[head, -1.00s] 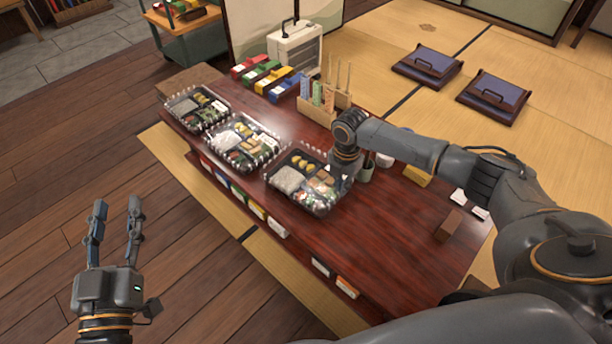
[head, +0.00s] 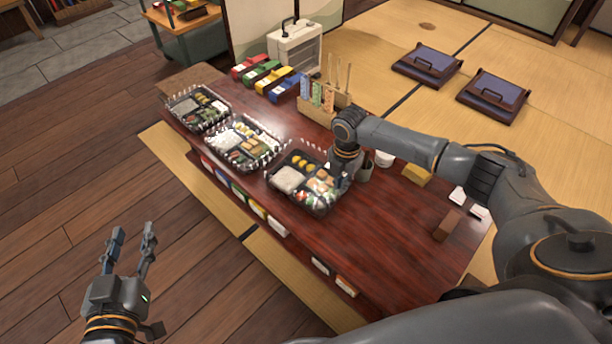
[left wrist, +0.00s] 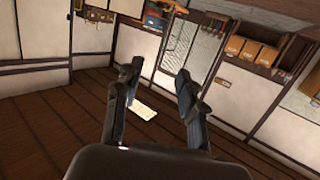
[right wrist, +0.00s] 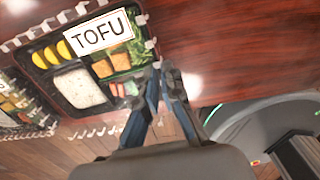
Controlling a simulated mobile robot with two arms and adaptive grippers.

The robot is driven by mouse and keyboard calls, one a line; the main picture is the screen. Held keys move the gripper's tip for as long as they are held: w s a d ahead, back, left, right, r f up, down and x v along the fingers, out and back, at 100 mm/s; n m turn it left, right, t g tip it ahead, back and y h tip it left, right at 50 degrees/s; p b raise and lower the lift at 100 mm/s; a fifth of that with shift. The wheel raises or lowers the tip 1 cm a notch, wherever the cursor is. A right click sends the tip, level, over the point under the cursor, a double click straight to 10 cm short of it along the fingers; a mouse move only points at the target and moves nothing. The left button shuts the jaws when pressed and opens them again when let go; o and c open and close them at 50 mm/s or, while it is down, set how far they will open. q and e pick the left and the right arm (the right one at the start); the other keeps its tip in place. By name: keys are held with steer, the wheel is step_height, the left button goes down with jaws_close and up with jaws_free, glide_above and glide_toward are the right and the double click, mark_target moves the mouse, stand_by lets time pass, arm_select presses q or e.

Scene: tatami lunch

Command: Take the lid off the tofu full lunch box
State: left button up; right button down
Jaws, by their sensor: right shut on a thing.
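The tofu lunch box (head: 290,197) is the nearest of the boxes on the low red-brown table. Its black tray holds rice, yellow slices and other food. In the right wrist view, a white TOFU label (right wrist: 98,34) shows over the food, on the clear lid (right wrist: 153,43) with its ribbed rim. My right gripper (head: 335,190) is at the box's right edge, its fingertips closed at the lid's rim; the exact contact is hard to see. The fingers also show in the right wrist view (right wrist: 165,85). My left gripper (head: 132,238) is open and empty over the floor, left of the table.
Two more clear-lidded boxes, a middle one (head: 240,143) and a far one (head: 197,108), stand in a row to the left. A cup (head: 364,171) stands close beside my right gripper. A wooden holder (head: 318,110) stands behind.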

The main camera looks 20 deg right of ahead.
steer(key=shift+r+p, duration=0.35)
arm_select(q)
steer(key=s+a+f+g+y, duration=0.1)
steer(key=s+f+g, duration=0.2)
steer(key=f, duration=0.2)
steer(key=shift+a+f+g+p, duration=0.35)
steer(key=shift+g, duration=0.05)
arm_select(e)
steer(key=shift+r, duration=0.3)
